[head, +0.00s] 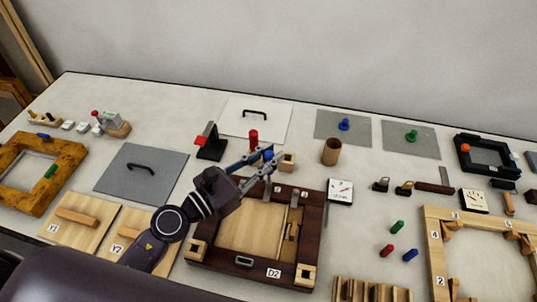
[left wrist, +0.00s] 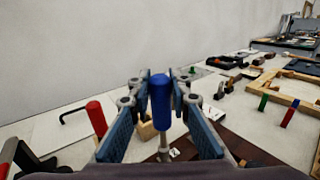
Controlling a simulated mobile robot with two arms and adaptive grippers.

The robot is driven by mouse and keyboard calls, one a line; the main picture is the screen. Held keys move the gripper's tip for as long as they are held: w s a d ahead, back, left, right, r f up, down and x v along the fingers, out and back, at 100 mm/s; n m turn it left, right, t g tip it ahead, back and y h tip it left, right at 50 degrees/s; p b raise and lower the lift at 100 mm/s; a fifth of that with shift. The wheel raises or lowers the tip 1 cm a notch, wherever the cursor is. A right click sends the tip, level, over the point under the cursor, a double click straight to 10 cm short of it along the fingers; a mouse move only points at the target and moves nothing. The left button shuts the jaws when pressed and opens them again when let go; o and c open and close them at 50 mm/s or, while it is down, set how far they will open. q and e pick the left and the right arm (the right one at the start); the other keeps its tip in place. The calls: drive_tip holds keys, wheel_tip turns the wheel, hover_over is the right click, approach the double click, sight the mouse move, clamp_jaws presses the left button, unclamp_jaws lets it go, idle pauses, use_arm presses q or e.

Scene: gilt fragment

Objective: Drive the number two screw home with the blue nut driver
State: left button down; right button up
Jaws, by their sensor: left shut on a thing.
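My left gripper (head: 262,160) is shut on the blue nut driver. In the left wrist view the driver's blue handle (left wrist: 160,92) stands upright between the two blue-padded fingers, and its metal shank (left wrist: 164,146) points down. In the head view the blue handle is hard to tell from the finger pads. The gripper is over the back edge of the dark wooden frame (head: 317,215) marked D2, near its small number labels (head: 278,189). The number two screw cannot be made out, and the shank's tip is hidden. My right gripper is not in view.
A red handle (head: 253,137) and a small wooden block (head: 288,161) stand just behind the gripper. A dial gauge (head: 340,190) lies right of the frame. Blue, green and red pegs (head: 387,250) lie farther right, beside a light wooden frame (head: 436,262).

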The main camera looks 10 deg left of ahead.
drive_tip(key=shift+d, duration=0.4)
